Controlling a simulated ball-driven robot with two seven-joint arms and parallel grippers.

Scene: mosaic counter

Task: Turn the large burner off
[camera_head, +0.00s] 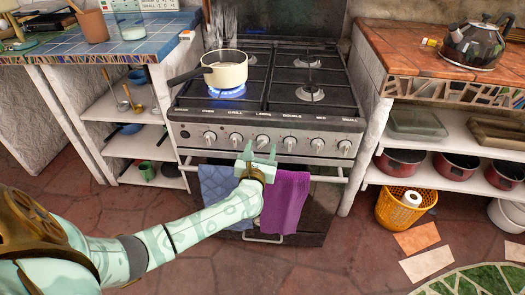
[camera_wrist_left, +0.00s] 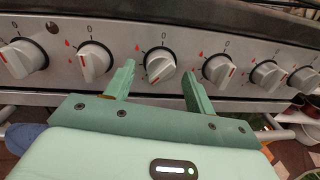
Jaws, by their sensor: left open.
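The stove (camera_head: 280,100) has a row of white knobs on its front panel. The third knob from the left (camera_wrist_left: 160,64) sits below a label that seems to read LARGE. Its red pointer line is at the lower left, away from the 0 mark above it. A blue flame (camera_head: 228,92) burns at the front left burner under a cream pot (camera_head: 226,68). My left gripper (camera_head: 259,152) is open in front of the panel. In the wrist view its fingers (camera_wrist_left: 158,70) stand on either side of the third knob, with no clear contact. My right gripper is not in view.
The second knob (camera_wrist_left: 95,61) and fourth knob (camera_wrist_left: 220,69) are close outside the fingers. A blue towel (camera_head: 217,186) and a purple towel (camera_head: 284,200) hang on the oven rail below. The pot's dark handle (camera_head: 190,75) juts left. A kettle (camera_head: 474,44) stands on the right counter.

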